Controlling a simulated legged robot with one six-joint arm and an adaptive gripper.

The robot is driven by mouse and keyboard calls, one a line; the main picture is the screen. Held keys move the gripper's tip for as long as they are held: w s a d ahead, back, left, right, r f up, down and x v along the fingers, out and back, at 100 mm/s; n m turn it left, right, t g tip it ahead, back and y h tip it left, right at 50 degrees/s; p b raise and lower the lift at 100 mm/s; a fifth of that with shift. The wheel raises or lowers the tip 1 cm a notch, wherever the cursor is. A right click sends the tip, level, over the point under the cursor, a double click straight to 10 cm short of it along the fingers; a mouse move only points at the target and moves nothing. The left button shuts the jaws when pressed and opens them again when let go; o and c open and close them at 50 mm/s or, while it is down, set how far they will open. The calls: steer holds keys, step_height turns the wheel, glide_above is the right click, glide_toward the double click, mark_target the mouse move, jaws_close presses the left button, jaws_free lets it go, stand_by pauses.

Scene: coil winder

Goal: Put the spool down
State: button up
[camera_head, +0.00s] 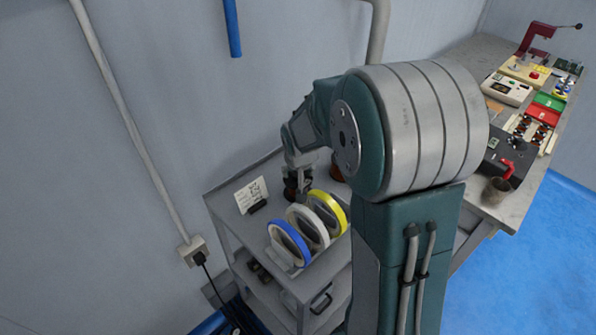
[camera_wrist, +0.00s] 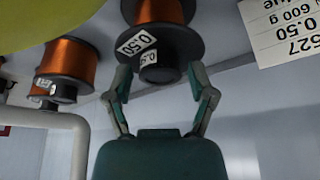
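The spool of copper wire (camera_wrist: 160,10), with black flanges and a white 0.50 label, is in front of my gripper (camera_wrist: 159,68) in the wrist view. The two fingers are spread on either side of its dark end hub and look slightly apart from it. The far part of the spool is cut off at the top edge. In the head view the spool (camera_head: 290,187) stands low at the back of the grey trolley (camera_head: 245,232), under my gripper (camera_head: 303,183) and partly hidden. Exact fingertip contact is hard to see.
A second copper spool (camera_wrist: 68,60) is close beside it at left in the wrist view. Blue, white (camera_head: 308,228) and yellow rings stand in front on the trolley. A label card (camera_head: 251,195) stands at left. A crowded workbench (camera_head: 515,205) is at right.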

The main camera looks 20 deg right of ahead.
stand_by(0.3)
steer(key=v, duration=1.2)
steer(key=shift+s, duration=0.15)
